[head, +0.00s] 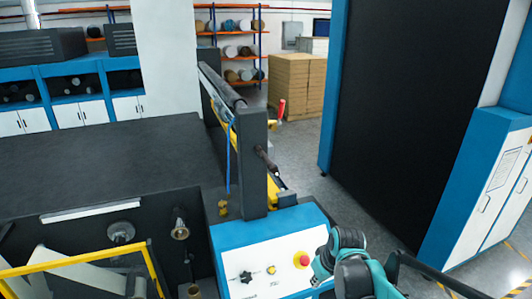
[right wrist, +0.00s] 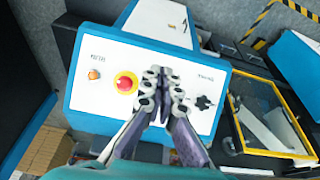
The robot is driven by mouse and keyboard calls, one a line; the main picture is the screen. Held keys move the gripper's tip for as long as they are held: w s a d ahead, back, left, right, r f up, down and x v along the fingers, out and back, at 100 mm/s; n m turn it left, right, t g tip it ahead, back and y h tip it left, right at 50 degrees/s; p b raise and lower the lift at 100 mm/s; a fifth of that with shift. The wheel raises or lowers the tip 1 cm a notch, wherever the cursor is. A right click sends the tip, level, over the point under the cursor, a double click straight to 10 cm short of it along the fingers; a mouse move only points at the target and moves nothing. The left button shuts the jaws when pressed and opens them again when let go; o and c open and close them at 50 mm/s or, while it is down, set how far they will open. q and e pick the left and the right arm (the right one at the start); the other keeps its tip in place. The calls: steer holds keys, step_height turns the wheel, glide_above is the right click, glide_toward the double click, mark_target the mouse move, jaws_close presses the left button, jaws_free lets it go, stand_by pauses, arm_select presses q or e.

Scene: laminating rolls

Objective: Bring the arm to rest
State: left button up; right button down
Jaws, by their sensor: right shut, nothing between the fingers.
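My right gripper (right wrist: 164,75) is shut and empty in the right wrist view, its two fingers side by side. It shows in front of a white control panel (right wrist: 110,55) with a blue frame; I cannot tell the gap between them. The panel carries a red button (right wrist: 126,83), a small orange button (right wrist: 94,73) and a black knob (right wrist: 206,102). In the head view my right arm (head: 345,262), teal and dark, reaches over the right side of the same panel (head: 265,280). My left gripper is in neither view.
The machine has a dark flat top (head: 110,160) and a roller frame (head: 252,165) behind the panel. A yellow guard frame (head: 75,262) is at lower left. A tall black and blue cabinet (head: 410,100) stands right. Grey floor (head: 310,165) lies clear between them. Stacked cardboard (head: 297,85) is behind.

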arm_select(q)
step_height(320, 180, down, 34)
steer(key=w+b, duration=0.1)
steer(key=b, duration=3.2)
arm_select(e)
steer(key=s+d+f+m+t, duration=0.1)
steer(key=s+f, duration=0.4)
steer(key=f, duration=0.5)
steer(key=s+d+f+m+t+h, duration=0.1)
steer(key=s+f, duration=0.3)
steer(key=f, duration=0.5)
steer(key=s+d+f+m+t, duration=0.1)
steer(key=s+f, duration=0.4)
steer(key=f, duration=0.5)
steer(key=shift+s+f+m+t, duration=0.3)
steer(key=shift+s+m+t, duration=0.1)
steer(key=shift+m, duration=0.4)
